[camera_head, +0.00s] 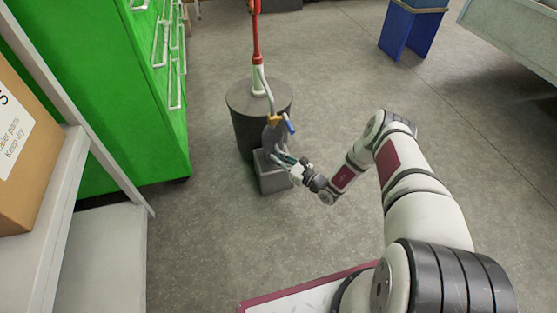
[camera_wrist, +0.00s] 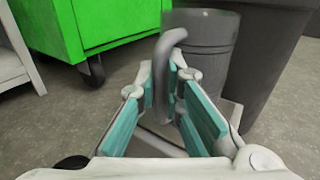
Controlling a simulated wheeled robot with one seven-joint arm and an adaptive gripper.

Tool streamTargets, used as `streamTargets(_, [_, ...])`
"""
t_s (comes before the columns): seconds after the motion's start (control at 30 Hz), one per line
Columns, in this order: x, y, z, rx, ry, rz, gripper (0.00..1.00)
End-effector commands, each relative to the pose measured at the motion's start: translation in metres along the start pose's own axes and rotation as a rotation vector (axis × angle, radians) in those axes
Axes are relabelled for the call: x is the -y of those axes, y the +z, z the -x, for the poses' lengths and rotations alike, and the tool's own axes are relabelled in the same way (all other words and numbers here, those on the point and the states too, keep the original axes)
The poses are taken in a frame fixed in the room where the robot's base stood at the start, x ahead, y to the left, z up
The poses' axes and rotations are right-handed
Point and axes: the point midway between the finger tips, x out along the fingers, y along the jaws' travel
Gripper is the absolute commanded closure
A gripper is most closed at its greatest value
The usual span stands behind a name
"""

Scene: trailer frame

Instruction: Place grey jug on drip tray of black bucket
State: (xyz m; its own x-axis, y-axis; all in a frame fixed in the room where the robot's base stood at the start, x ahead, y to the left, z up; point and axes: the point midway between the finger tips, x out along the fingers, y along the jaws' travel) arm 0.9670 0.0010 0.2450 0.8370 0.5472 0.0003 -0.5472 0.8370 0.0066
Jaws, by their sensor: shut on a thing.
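The black bucket (camera_head: 240,125) is a dark drum standing on the floor, also at the right of the wrist view (camera_wrist: 280,55). A grey box-like drip tray (camera_head: 275,183) is at its front. The grey jug (camera_head: 271,138) is upright over the drip tray, close against the bucket's front. In the wrist view the jug (camera_wrist: 207,50) is just beyond my fingers. My gripper (camera_head: 284,160) is shut on the jug's curved handle, which stands between the teal finger pads (camera_wrist: 167,85). I cannot tell whether the jug's base touches the tray.
A pump with a red upright (camera_head: 256,40) rises from the bucket lid. A tap with a blue lever (camera_head: 290,125) is just above the jug. A green drawer cabinet (camera_head: 110,120) and a shelf with a cardboard box (camera_head: 30,150) are at left.

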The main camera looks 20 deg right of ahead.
Motion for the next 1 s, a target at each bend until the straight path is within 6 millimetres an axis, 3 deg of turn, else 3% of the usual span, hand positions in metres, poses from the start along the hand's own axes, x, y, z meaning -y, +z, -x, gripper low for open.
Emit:
streamTargets(0.3, [0.001,-0.002,0.000,0.002,-0.001,0.001,1.00])
streamTargets(0.33, [0.001,-0.002,0.000,0.001,-0.001,0.001,0.87])
streamTargets(0.4, [0.001,-0.002,0.000,0.001,-0.001,0.001,0.71])
streamTargets(0.8, [0.000,0.002,0.000,0.000,0.001,0.001,0.71])
streamTargets(1.0, [0.002,0.003,0.032,-0.001,-0.004,-0.001,0.71])
